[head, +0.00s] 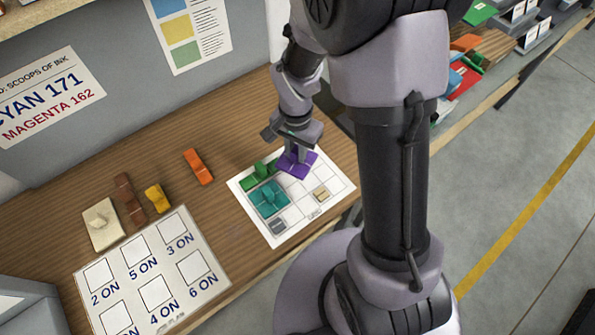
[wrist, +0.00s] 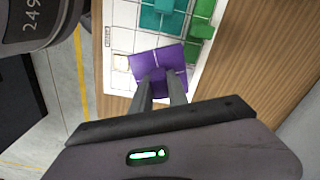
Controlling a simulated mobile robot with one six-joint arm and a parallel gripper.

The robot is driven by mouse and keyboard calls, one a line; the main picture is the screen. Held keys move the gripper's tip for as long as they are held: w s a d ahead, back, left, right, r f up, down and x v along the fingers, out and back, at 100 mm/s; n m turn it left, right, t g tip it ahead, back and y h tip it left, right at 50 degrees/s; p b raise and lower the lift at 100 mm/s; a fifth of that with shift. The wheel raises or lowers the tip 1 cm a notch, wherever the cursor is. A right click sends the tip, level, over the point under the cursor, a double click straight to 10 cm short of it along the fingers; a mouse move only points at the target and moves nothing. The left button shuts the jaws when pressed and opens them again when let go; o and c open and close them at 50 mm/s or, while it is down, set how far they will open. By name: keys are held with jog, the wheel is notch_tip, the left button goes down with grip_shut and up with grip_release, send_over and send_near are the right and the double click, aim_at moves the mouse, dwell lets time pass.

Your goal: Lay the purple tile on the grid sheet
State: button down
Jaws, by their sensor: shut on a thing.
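The purple tile (head: 297,163) is in my gripper (head: 294,148), which is shut on it over the grid sheet (head: 286,232). In the wrist view the purple tile (wrist: 158,64) sits between the fingertips (wrist: 160,78), slightly turned against the grid lines. I cannot tell whether it touches the sheet. A teal tile (head: 268,198), a green tile (head: 257,174), a grey piece (head: 278,226) and a small beige piece (head: 321,194) lie on the sheet. In the wrist view the teal tile (wrist: 160,20) and green tile (wrist: 200,28) are beyond the purple one.
Orange (head: 198,167), yellow (head: 157,198), brown (head: 130,200) and cream (head: 102,224) pieces lie to the left on the wooden bench. A numbered sheet (head: 140,265) lies at the front left. A grey wall panel (head: 120,100) stands behind. Coloured items crowd the far right bench.

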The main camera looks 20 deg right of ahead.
aim_at(298, 166)
jog(key=r+m+p, duration=0.1)
jog(key=s+r+m+p, duration=0.1)
jog(key=m, duration=0.1)
jog(key=shift+s+r+m, duration=0.1)
jog(key=shift+r+m, duration=0.05)
jog(key=shift+m, duration=0.15)
jog(key=shift+s+f+m, duration=0.1)
jog(key=shift+f+m, duration=0.15)
jog(key=shift+m, duration=0.25)
notch_tip(298, 166, down, 10)
jog(key=shift+r+b, duration=0.1)
jog(key=shift+b, duration=1.1)
jog(key=shift+f, duration=0.2)
jog(key=c, duration=1.3)
grip_release()
jog(key=shift+r, duration=0.1)
